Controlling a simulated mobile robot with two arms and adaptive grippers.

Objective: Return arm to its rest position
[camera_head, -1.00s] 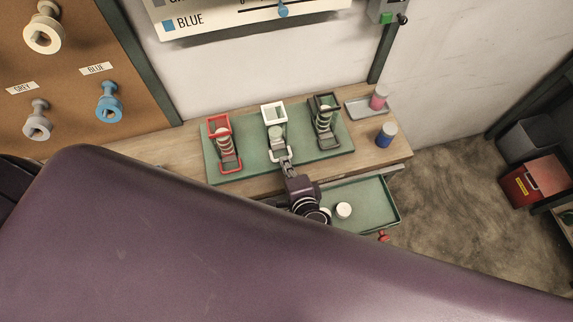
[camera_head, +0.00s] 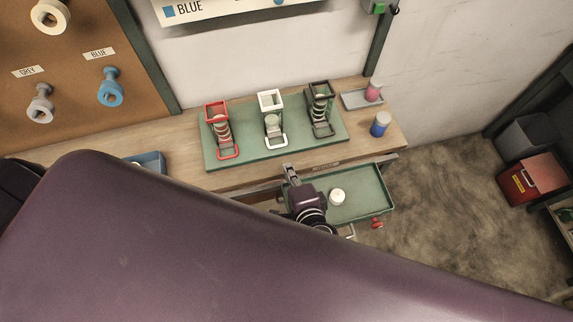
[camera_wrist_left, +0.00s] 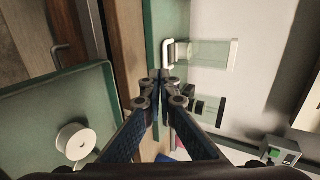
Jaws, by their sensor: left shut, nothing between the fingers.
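My left gripper (camera_head: 289,172) is in the head view, just in front of the bench's front edge, by the left side of the open green drawer (camera_head: 375,208). It is shut and empty; in the left wrist view its fingertips (camera_wrist_left: 162,78) meet. Behind it, apart from it, a green mat (camera_head: 250,152) on the bench bears three stands: a red one (camera_head: 221,132), a white one (camera_head: 271,119) and a dark one (camera_head: 320,108). A large purple part of my own body covers the lower head view. My right gripper is not in view.
A white roll (camera_head: 337,196) lies in the drawer. A blue jar (camera_head: 380,124) stands on the bench's right end, near a tray (camera_head: 358,99) with a pink jar (camera_head: 373,90). A blue bin (camera_head: 151,161) is partly hidden at left.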

